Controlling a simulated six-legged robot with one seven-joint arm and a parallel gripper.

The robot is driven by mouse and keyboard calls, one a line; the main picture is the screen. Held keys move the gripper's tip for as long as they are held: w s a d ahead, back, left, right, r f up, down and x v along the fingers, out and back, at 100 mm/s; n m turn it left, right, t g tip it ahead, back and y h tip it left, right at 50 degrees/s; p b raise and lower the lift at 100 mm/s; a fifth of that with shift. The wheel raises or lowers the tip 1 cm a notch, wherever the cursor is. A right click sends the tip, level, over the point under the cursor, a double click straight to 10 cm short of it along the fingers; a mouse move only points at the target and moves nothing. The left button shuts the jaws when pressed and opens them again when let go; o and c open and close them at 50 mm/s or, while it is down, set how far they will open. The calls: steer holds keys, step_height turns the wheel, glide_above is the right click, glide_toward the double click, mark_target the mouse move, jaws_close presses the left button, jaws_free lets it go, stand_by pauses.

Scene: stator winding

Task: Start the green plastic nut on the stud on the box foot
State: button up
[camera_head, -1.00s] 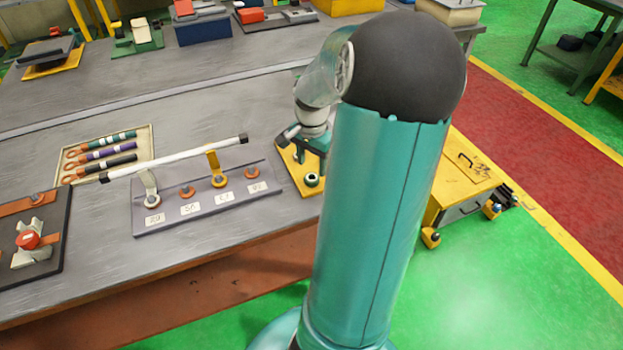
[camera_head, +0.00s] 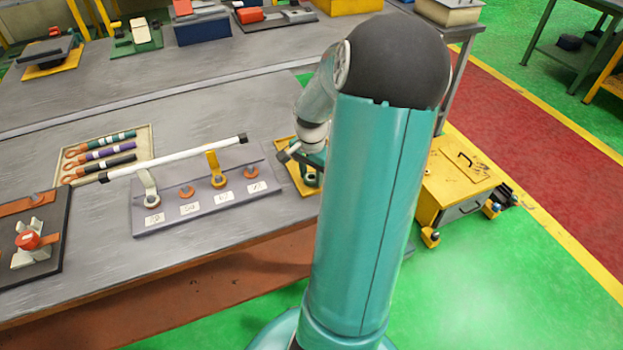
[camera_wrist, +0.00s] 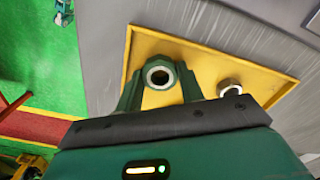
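The green plastic nut (camera_wrist: 158,75) shows in the wrist view as a green ring with a pale rim and dark hole, over a yellow tray (camera_wrist: 215,56). My gripper (camera_wrist: 160,80) has its green fingers on either side of the nut; whether they press on it cannot be told. In the head view my gripper (camera_head: 312,162) is low over the tray (camera_head: 291,170), partly behind my arm. The yellow box (camera_head: 455,190) stands on the green floor at the right. One foot (camera_head: 430,238) shows at its near corner; a stud on it cannot be made out.
A short round silver-topped piece (camera_wrist: 230,88) is beside the nut in the wrist view. A grey panel (camera_head: 205,208) with labelled terminals and a white bar (camera_head: 175,158) lies left of the tray. A tool tray (camera_head: 144,143) sits behind.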

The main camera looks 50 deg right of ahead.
step_height(320, 180, up, 9)
stand_by(1.1)
